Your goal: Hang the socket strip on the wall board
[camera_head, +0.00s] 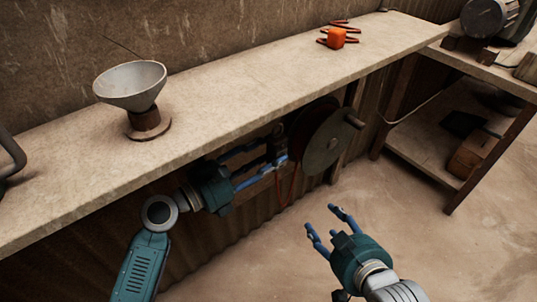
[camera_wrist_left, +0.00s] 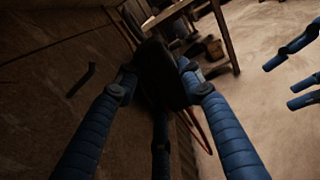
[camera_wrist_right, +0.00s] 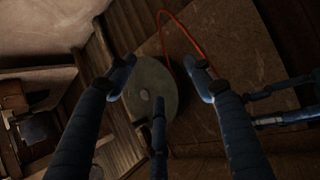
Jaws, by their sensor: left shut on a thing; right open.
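My left gripper (camera_head: 268,156) reaches under the worktop's front edge and is shut on a dark thing, likely the socket strip (camera_wrist_left: 165,78), which shows black between the fingers in the left wrist view. In the head view the strip is in shadow and mostly hidden. A red cord (camera_head: 290,184) hangs in a loop beside it. The wall board (camera_wrist_left: 45,115) is a brown panel at the left of the left wrist view, with a dark peg (camera_wrist_left: 82,79) on it. My right gripper (camera_head: 326,221) is open and empty, over the floor in front of the bench.
A grey disc with a handle (camera_head: 323,145) stands under the worktop (camera_head: 230,105), just right of my left gripper. A funnel (camera_head: 132,84) and an orange item (camera_head: 337,38) sit on top. A side shelf (camera_head: 425,160) is at right. The floor in front is clear.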

